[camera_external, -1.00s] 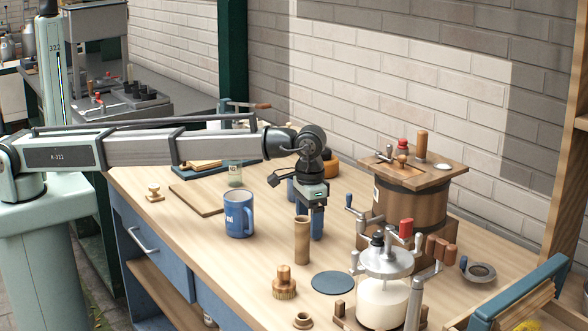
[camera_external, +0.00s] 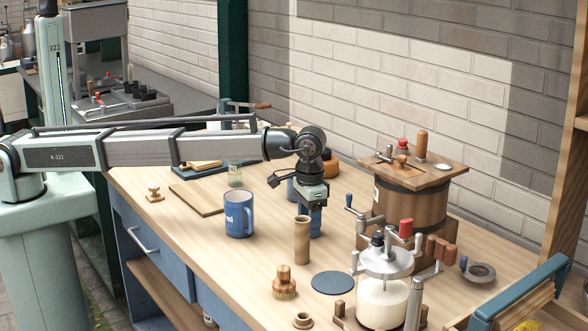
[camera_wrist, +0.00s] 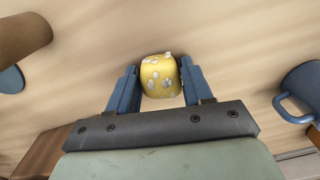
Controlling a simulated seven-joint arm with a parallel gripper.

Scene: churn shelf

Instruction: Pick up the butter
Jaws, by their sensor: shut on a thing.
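The butter is a small yellow block with pale patches (camera_wrist: 160,76), seen in the wrist view between the two blue fingers of my gripper (camera_wrist: 161,84). The fingers are shut on it from both sides. In the outside view, my gripper (camera_external: 311,222) points down at the bench top, just behind a wooden cylinder; the butter is hidden there. I cannot tell whether the butter touches the bench.
The wooden cylinder (camera_external: 302,240) stands close in front of my gripper. A blue mug (camera_external: 239,214) is to the left, a wooden churn (camera_external: 405,208) to the right, and a glass jar churn (camera_external: 383,300) at the front right. A blue disc (camera_external: 333,283) lies on the bench (camera_external: 225,262).

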